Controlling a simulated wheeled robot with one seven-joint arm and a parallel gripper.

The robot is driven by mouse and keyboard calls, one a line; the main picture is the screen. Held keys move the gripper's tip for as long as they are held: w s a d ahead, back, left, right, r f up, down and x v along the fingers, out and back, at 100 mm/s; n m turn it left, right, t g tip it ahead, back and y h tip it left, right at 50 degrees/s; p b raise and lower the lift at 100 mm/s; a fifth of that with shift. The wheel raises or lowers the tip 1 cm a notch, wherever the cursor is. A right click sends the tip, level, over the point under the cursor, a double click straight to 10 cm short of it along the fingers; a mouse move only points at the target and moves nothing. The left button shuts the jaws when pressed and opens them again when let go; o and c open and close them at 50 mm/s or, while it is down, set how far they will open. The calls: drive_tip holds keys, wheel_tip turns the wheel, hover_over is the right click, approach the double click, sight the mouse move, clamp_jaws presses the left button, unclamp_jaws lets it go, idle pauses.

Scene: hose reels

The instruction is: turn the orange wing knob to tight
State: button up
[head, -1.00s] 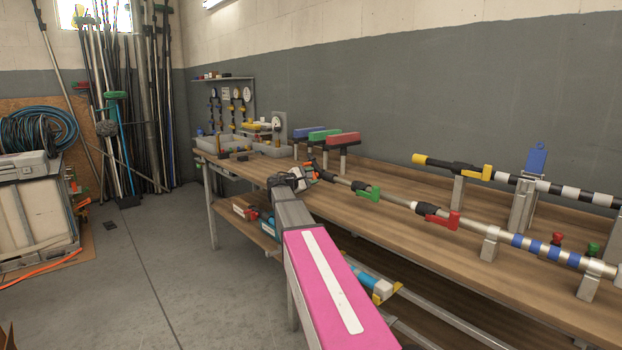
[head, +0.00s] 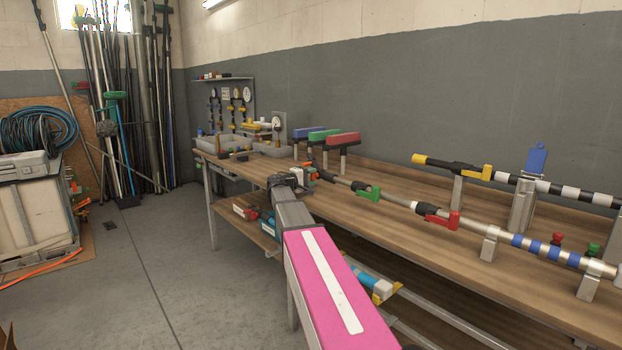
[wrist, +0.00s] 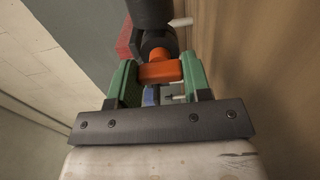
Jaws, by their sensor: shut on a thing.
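The orange wing knob (wrist: 160,71) sits at the end of a dark pole fitting (wrist: 155,42) in the wrist view. My gripper (wrist: 160,80) has its two green fingers on either side of the knob, shut on it. In the head view the knob (head: 312,165) is a small orange spot at the left end of the long pole (head: 340,179), with my gripper (head: 303,179) at it. The knob's wings lie roughly crosswise between the fingers. Any tight marking is not visible.
The pole runs along the workbench (head: 400,222) with a green clamp (head: 369,193) and a red clamp (head: 442,219). Blue, green and red-topped stands (head: 343,139) rise behind.

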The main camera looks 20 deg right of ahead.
idle(0.4)
drive_tip(key=o, duration=0.9)
drive_tip(key=shift+a, duration=0.1)
drive_tip(key=v, duration=1)
drive_tip(key=shift+s+a, duration=0.2)
drive_tip(key=shift+a, duration=0.15)
